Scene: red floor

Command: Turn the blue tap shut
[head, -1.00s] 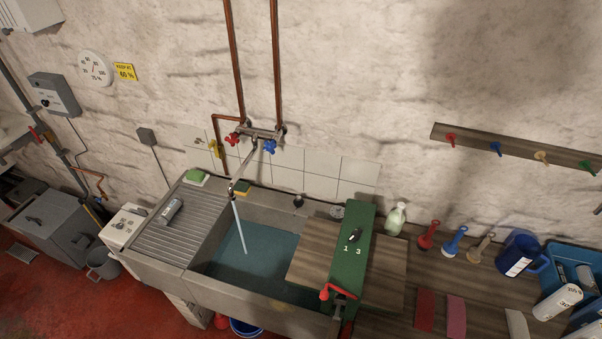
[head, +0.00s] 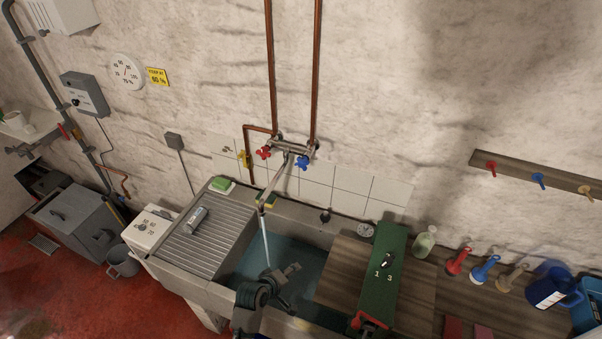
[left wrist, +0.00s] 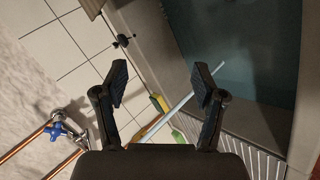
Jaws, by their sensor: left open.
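The blue tap (head: 304,162) is a cross-shaped handle on the right end of the wall mixer (head: 290,150). It also shows at the lower left of the left wrist view (left wrist: 58,131). The red tap (head: 264,153) is on the mixer's left end. Water (head: 265,235) runs from the spout (head: 272,190) into the sink. My left gripper (head: 290,285) is over the sink basin, below and in front of the taps, apart from them. My right gripper is not in view.
The stone sink (head: 217,275) holds water. Copper pipes (head: 270,70) rise above the taps. A yellow-handled valve (head: 243,158) is left of the red tap.

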